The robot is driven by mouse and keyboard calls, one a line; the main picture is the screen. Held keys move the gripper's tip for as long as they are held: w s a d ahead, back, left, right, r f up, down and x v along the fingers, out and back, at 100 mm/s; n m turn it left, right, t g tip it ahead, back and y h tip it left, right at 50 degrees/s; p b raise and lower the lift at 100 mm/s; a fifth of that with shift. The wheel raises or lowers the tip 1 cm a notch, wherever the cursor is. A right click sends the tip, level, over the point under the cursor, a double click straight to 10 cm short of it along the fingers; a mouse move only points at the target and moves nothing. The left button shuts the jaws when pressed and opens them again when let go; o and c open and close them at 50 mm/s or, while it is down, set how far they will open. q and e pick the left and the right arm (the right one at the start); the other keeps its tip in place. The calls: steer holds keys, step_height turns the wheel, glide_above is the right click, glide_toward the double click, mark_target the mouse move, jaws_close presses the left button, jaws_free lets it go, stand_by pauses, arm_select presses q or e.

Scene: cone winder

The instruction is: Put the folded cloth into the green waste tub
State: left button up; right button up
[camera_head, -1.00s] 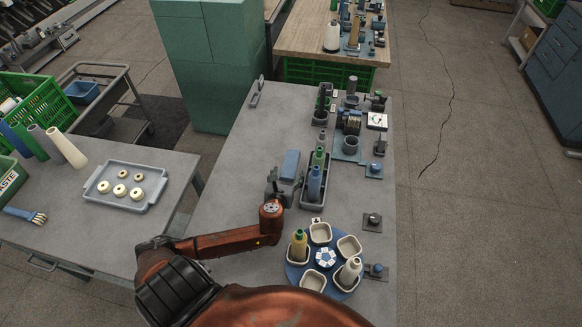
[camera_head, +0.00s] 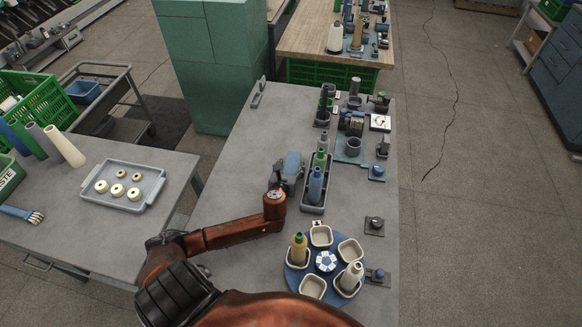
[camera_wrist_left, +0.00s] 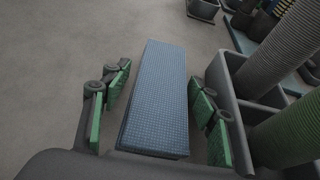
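The folded cloth (camera_wrist_left: 160,95) is a blue, flat, oblong bundle lying on the grey worktop. It also shows small in the head view (camera_head: 293,162), partly covered by my gripper. My left gripper (camera_head: 285,178) is over it, left of the grey bobbin rack. In the left wrist view its green-padded fingers stand on either side of the cloth, with gaps between pads and cloth, so it is open. The green waste tub (camera_head: 7,181) shows only partly at the left edge of the head view, on the left table. My right gripper is not seen.
The grey rack (camera_head: 313,197) with upright bobbins stands close right of the cloth. A blue turntable (camera_head: 326,276) with cups is nearer. On the left table are a tray of rings (camera_head: 147,199), several cones (camera_head: 64,147) and a blue glove or brush (camera_head: 20,213).

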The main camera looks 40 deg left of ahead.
mark_target(291, 165)
arm_select(q)
steer(key=c, duration=1)
step_height(291, 165, up, 10)
steer(key=p, duration=0.3)
